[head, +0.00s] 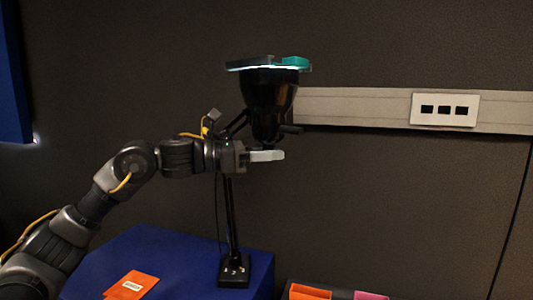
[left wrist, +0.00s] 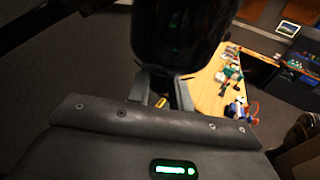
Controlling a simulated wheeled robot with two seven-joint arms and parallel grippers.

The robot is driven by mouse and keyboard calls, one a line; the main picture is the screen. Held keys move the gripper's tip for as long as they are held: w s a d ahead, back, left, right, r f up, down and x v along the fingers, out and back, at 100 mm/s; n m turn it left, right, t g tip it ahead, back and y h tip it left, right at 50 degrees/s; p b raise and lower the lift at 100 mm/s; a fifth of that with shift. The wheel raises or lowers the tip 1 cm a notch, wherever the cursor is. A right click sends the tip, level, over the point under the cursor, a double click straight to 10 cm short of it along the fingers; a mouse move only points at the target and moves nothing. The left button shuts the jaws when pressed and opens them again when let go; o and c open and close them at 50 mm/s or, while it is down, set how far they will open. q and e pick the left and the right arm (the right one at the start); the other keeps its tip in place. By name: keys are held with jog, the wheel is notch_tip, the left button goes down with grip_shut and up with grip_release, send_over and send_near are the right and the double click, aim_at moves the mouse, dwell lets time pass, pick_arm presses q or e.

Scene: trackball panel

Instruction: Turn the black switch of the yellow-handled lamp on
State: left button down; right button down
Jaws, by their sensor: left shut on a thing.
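A black lamp (head: 268,97) stands on a thin pole with a square base (head: 235,270) on a blue cabinet. A pale bright strip runs along its top rim; I cannot tell if that is its own light. In the left wrist view the dark lamp head (left wrist: 180,35) fills the top middle. My left gripper (head: 267,155) is just under the lamp's narrow lower end, shut on the small black switch there, which its fingers mostly hide. In the left wrist view the fingers (left wrist: 166,92) reach under the lamp head, with a bit of yellow between them. My right gripper is out of view.
The blue cabinet top (head: 185,255) carries an orange card (head: 132,285). A teal piece (head: 295,62) rests above the lamp. A grey wall rail (head: 360,107) with a white socket plate (head: 444,109) runs behind. An orange bin (head: 309,292) stands at lower right.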

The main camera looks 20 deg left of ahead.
pick_arm(q)
jog(key=c, duration=1.3)
grip_release()
jog(key=shift+s+a, duration=0.1)
jog(key=shift+a, duration=0.2)
jog(key=b+v, duration=0.2)
jog(key=v, duration=0.8)
jog(key=shift+s+a, duration=0.1)
jog(key=shift+a, duration=0.05)
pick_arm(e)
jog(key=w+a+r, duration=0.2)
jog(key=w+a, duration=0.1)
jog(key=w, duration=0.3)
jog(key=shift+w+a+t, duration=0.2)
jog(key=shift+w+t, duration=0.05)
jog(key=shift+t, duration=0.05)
